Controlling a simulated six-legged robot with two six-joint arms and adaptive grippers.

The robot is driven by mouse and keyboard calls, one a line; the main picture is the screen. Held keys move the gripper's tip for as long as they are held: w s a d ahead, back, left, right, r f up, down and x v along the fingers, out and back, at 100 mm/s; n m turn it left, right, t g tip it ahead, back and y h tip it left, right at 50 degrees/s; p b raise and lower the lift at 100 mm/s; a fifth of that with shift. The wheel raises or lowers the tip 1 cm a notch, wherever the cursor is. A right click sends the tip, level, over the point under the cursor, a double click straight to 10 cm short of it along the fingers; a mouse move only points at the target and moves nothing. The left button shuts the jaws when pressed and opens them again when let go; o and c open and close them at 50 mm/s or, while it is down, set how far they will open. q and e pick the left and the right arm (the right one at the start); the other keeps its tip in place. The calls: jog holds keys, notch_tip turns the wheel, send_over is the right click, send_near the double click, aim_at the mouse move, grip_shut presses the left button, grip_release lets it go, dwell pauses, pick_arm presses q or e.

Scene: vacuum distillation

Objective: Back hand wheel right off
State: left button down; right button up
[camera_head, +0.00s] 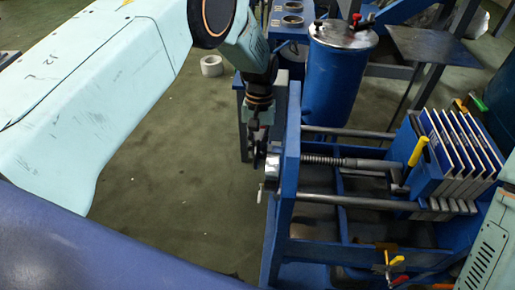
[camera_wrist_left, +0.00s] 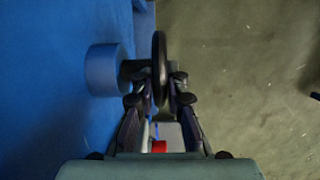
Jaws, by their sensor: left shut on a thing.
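The hand wheel (camera_head: 271,168) is at the left end of the blue press frame, in line with its threaded screw (camera_head: 330,160). In the left wrist view the wheel (camera_wrist_left: 159,60) shows edge-on as a thin dark disc. A short shaft joins it to a round blue hub (camera_wrist_left: 107,69) on the blue end plate. My left gripper (camera_head: 259,148) reaches down to the wheel from above. In the left wrist view the gripper's fingers (camera_wrist_left: 160,100) lie on both sides of the rim and are shut on it. My right gripper is out of view.
Upright plates (camera_head: 465,145) stand at the right end of the press, by a yellow-handled lever (camera_head: 418,151). A blue lidded tank (camera_head: 340,75) stands behind it. A white tape roll (camera_head: 212,66) lies on the floor. The floor left of the press is mostly clear.

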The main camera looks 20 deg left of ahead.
pick_arm(q)
jog(key=c, duration=1.4)
grip_release()
jog(key=shift+o, duration=0.2)
jog(key=v, duration=1.2)
